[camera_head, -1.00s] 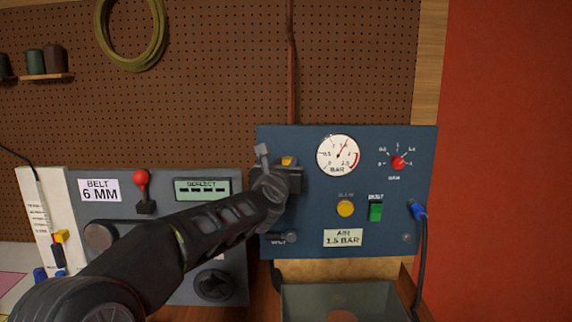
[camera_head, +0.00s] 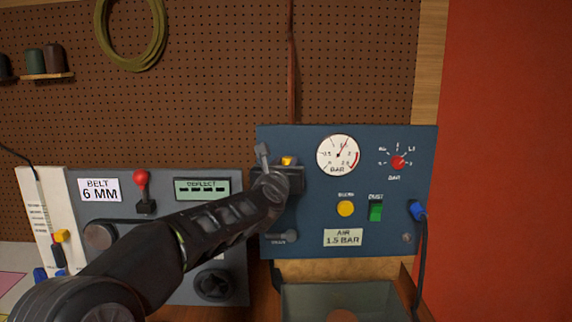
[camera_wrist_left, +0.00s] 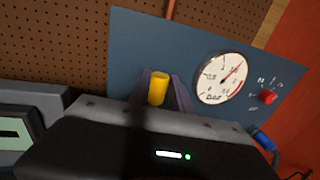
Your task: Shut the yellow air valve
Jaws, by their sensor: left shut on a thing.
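The yellow air valve (camera_head: 288,161) is on the upper left of the blue air panel (camera_head: 385,240), mostly hidden behind my left gripper in the head view. In the left wrist view the yellow valve handle (camera_wrist_left: 158,88) stands between the two dark fingers of my left gripper (camera_wrist_left: 158,92), which is shut on it. In the head view my left gripper (camera_head: 284,172) is against the panel face at the valve. The pressure gauge (camera_head: 338,155) is right of the valve, its needle pointing up and slightly right. My right gripper is in neither view.
The panel also holds a red knob (camera_head: 398,162), a yellow button (camera_head: 345,208), a green switch (camera_head: 376,210) and a grey drain lever (camera_head: 282,237). A blue-ended hose (camera_head: 418,211) is at its right edge. A grey belt panel (camera_head: 190,215) stands left, partly behind my arm. A tray (camera_head: 340,290) lies below.

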